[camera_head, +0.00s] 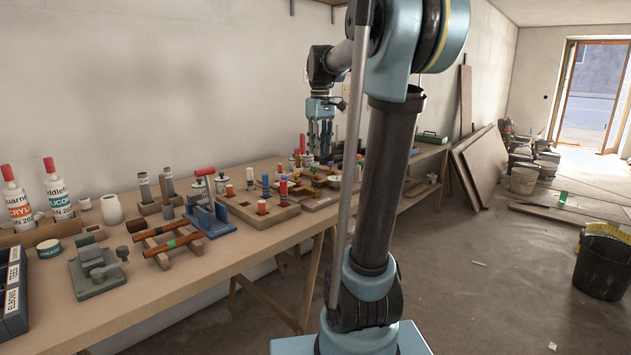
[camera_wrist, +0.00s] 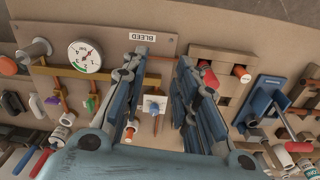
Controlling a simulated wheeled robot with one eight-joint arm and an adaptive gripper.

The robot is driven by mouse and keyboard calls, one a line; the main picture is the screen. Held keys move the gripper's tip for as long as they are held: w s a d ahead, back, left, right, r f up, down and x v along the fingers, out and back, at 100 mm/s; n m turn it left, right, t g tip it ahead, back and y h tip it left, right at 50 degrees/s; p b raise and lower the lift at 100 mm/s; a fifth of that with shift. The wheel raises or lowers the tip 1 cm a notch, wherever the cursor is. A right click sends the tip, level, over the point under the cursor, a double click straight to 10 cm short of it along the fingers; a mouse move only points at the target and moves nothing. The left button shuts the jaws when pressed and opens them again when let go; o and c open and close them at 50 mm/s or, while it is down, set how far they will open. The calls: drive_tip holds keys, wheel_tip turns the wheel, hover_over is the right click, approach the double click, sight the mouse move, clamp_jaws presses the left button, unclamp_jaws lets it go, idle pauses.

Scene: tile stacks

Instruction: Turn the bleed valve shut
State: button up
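A tan board (camera_wrist: 110,38) carries an upside-down BLEED label (camera_wrist: 148,36) in the wrist view. Below the label, a small white piece with a blue centre (camera_wrist: 153,104) sits on copper-coloured pipework; it appears to be the bleed valve. My gripper (camera_wrist: 161,75) is open, with one blue-grey finger on each side of this piece and visible gaps between. I cannot tell the height of the fingertips above it. In the head view my gripper (camera_head: 320,148) points down over the far part of the bench, where the valve is too small or hidden to make out.
A round gauge (camera_wrist: 84,56) stands on the same board. An orange-ended cylinder (camera_wrist: 241,73) in a wooden block and a blue stand (camera_wrist: 262,98) lie to the right. The workbench (camera_head: 150,290) is crowded with tools and blocks; its near front edge is clear.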

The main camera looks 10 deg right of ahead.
wheel_tip(320, 180, up, 3)
drive_tip(key=n, duration=0.1)
hover_over(315, 184)
drive_tip(key=f, duration=1.7)
drive_tip(key=shift+w+d, duration=0.1)
drive_tip(key=shift+w, duration=0.25)
clamp_jaws()
